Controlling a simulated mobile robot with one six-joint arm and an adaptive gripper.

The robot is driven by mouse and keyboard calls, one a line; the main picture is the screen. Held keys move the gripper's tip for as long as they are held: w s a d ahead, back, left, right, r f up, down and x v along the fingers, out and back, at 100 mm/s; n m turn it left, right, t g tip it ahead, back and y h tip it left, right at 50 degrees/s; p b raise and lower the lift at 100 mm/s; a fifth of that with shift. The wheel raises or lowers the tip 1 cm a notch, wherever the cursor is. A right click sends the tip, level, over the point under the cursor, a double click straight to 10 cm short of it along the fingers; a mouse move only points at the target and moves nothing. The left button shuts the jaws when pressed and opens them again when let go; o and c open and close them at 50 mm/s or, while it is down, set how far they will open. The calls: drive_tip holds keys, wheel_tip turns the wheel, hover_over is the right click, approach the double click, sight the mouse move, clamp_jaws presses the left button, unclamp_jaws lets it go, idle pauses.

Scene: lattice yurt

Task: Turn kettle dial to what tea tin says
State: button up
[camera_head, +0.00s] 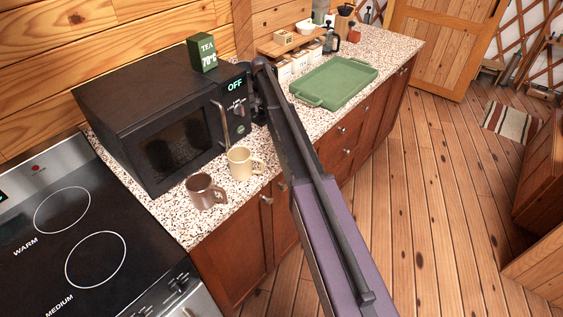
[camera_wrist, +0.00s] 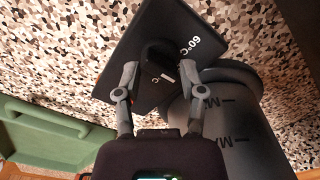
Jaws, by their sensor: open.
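The dark green tea tin (camera_head: 202,54) stands on top of the microwave and reads "TEA 70°C". In the wrist view, the kettle's black base (camera_wrist: 205,28) lies on the speckled counter, with a "60°C" mark on its face. A black dial (camera_wrist: 158,54) with a short white pointer line sits on that base. The dark kettle body (camera_wrist: 235,125) with "MAX" marks is beside it. My gripper (camera_wrist: 160,72) is open, one finger on each side of the dial; I cannot tell whether they touch it. In the head view my arm largely hides the kettle and gripper.
The black microwave (camera_head: 150,110) shows "OFF". A brown mug (camera_head: 206,192) and a cream mug (camera_head: 240,164) stand before it. A green tray (camera_head: 335,82) lies beyond my arm, also in the wrist view (camera_wrist: 45,140). A stove (camera_head: 70,240) is at the left.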

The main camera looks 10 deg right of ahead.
drive_tip(key=shift+r+p, duration=6.3)
drive_tip(key=shift+r, duration=0.35)
drive_tip(key=s+f+b, duration=0.4)
drive_tip(key=s, duration=0.7)
drive_tip(key=s+f+n+b, duration=0.1)
drive_tip(key=s+f+b, duration=0.3)
drive_tip(key=s, duration=0.7)
drive_tip(key=s+f+n+b, duration=0.1)
drive_tip(key=s+f+b, duration=0.3)
drive_tip(key=s, duration=0.7)
drive_tip(key=shift+s+f+b, duration=0.35)
drive_tip(key=shift+f+b, duration=0.05)
drive_tip(key=shift+b, duration=0.05)
drive_tip(key=shift+d, duration=0.1)
drive_tip(key=s, duration=1.1)
drive_tip(key=shift+s+n, duration=0.4)
